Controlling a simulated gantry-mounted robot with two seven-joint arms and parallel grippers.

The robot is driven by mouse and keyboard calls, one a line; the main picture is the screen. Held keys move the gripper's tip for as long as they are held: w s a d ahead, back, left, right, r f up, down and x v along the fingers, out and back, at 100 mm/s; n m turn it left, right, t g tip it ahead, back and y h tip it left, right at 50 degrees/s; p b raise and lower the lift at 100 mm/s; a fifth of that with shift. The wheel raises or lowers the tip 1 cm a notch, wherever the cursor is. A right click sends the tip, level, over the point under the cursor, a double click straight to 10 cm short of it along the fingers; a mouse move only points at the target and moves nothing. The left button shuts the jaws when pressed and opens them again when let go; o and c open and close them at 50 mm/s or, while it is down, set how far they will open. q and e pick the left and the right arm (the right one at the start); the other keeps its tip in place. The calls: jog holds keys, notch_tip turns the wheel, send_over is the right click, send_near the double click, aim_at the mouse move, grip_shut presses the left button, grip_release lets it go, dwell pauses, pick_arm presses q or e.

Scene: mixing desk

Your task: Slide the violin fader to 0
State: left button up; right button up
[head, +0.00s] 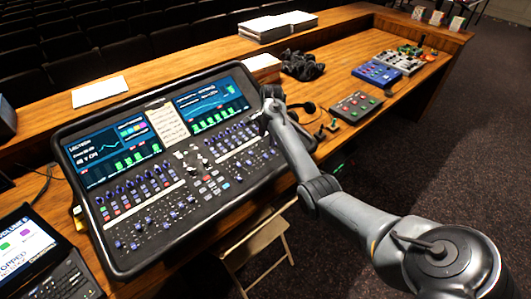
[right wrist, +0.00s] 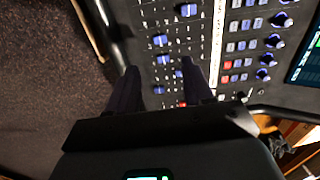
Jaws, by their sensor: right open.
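The mixing desk (head: 150,227) lies tilted on the wooden counter, with two screens above rows of knobs, buttons and faders. My right gripper (head: 262,122) is over the desk's right side, its fingers small and partly hidden by the wrist. In the right wrist view my right gripper (right wrist: 159,68) is open, with dark fingers apart over the fader area. Several blue fader caps show there, including an upper one (right wrist: 188,10) and one between the fingers (right wrist: 163,59). No label is readable, so I cannot tell which is the violin fader. My left gripper is out of view.
A laptop (head: 30,245) is at lower left. Papers (head: 100,91) lie behind the desk. A folding chair (head: 258,240) stands in front.

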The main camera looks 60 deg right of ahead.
aim_at(265, 156)
jog(key=f, duration=0.3)
jog(key=f+b, duration=0.1)
jog(key=f, duration=0.3)
jog(key=w+f, duration=0.1)
jog(key=f, duration=0.2)
jog(key=shift+d+f, duration=0.15)
jog(key=shift+f, duration=0.1)
grip_shut()
